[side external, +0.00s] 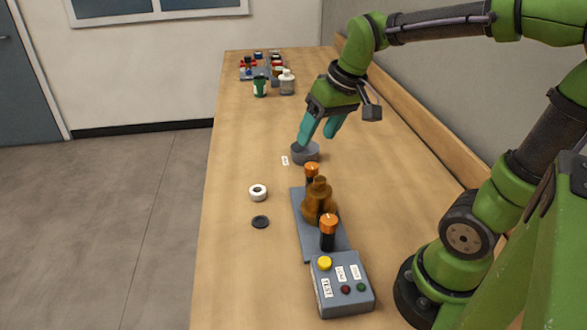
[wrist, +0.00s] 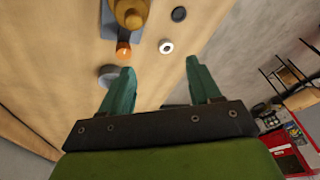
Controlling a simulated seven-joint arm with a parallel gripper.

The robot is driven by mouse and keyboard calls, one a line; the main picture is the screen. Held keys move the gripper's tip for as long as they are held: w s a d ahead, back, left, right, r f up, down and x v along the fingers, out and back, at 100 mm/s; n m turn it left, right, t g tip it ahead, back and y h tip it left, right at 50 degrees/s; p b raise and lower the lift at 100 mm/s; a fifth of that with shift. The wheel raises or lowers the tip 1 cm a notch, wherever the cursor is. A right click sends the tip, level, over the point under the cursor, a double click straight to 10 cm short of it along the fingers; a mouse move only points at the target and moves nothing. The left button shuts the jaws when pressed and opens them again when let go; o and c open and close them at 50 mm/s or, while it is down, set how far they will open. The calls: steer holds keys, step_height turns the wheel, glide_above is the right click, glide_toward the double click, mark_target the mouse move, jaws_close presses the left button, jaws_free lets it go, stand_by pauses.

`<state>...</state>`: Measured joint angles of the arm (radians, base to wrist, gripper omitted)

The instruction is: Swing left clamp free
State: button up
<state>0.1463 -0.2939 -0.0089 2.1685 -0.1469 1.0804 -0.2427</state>
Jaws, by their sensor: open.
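The brown pump body (side external: 314,205) stands on a grey base plate (side external: 305,240). Two clamps with orange tops and dark stems flank it: a far clamp (side external: 312,170) and a near clamp (side external: 328,232). The pictures do not tell which is called left. My gripper (side external: 317,136) is open and empty, above the table beyond the far clamp. In the wrist view, between and ahead of my open fingers (wrist: 159,68), one orange clamp top (wrist: 124,50) shows beside the pump body (wrist: 130,12). The other clamp is out of that view.
A grey round dish (side external: 306,154) sits below my gripper, partly hidden by a finger. A white ring (side external: 258,192) and dark disc (side external: 260,222) lie left of the base. A button box (side external: 342,285) is at the near end. Bottles (side external: 287,82) stand far back.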

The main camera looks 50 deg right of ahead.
mark_target(312, 166)
steer(key=w+d+n+g, duration=0.4)
steer(key=w+d+n, duration=0.3)
steer(key=d+n, duration=0.2)
steer(key=shift+h, duration=0.4)
steer(key=f, duration=1.5)
steer(key=shift+a+f, duration=0.25)
steer(key=shift+f, duration=0.1)
steer(key=c, duration=1.1)
steer(key=shift+o, duration=0.2)
